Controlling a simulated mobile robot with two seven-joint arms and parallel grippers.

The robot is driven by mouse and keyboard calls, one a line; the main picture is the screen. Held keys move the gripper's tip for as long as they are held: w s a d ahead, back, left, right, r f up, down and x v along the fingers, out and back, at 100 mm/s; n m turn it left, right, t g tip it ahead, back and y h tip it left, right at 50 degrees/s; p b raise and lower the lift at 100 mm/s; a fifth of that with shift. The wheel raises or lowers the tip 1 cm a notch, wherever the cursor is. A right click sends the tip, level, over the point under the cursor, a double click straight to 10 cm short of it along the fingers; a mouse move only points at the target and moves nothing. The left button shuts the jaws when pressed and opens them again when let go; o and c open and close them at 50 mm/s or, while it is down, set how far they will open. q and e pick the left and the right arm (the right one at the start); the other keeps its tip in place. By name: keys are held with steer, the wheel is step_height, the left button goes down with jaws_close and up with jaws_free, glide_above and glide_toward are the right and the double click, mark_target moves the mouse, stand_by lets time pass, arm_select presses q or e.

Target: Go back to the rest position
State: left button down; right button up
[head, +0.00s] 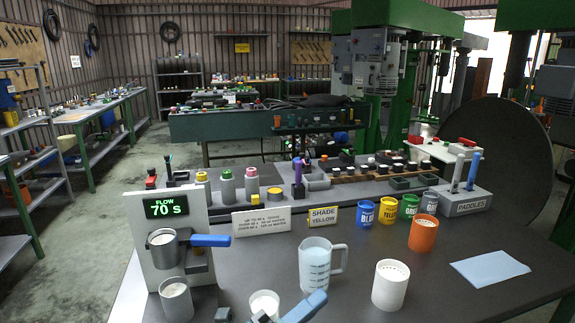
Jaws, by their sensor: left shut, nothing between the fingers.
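My left gripper (264,317) shows only in part at the bottom edge of the head view, just below a white cup (264,303). It is shut and empty, and most of it is cut off by the frame. My right gripper is not in view.
On the bench (350,246) stand a flow stand (139,238) with a blue handle, a clear measuring jug (315,266), a white cup (390,285), an orange cup (423,233) and a paddle holder (462,199). A blue sheet (490,268) lies at the right.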

arm_select(q)
steer(key=a+f+n+t+y, duration=0.5)
steer(key=a+f+n+y, duration=0.3)
steer(key=n, duration=0.6)
steer(key=s+a+f+n+g+y, duration=0.2)
steer(key=s+a+f+n, duration=0.1)
steer(key=f, duration=0.4)
steer(key=s+a+f+n+g+y, duration=0.2)
steer(key=s+a+f+n+y, duration=0.1)
steer(key=s+f+n, duration=0.2)
steer(key=s+a+f+n+g+y, duration=0.2)
steer(key=s+a+f+n, duration=0.1)
steer(key=f+n, duration=0.4)
steer(key=shift+s+a+f+y, duration=0.35)
steer(key=shift+s+f, duration=0.2)
steer(key=shift+f, duration=0.25)
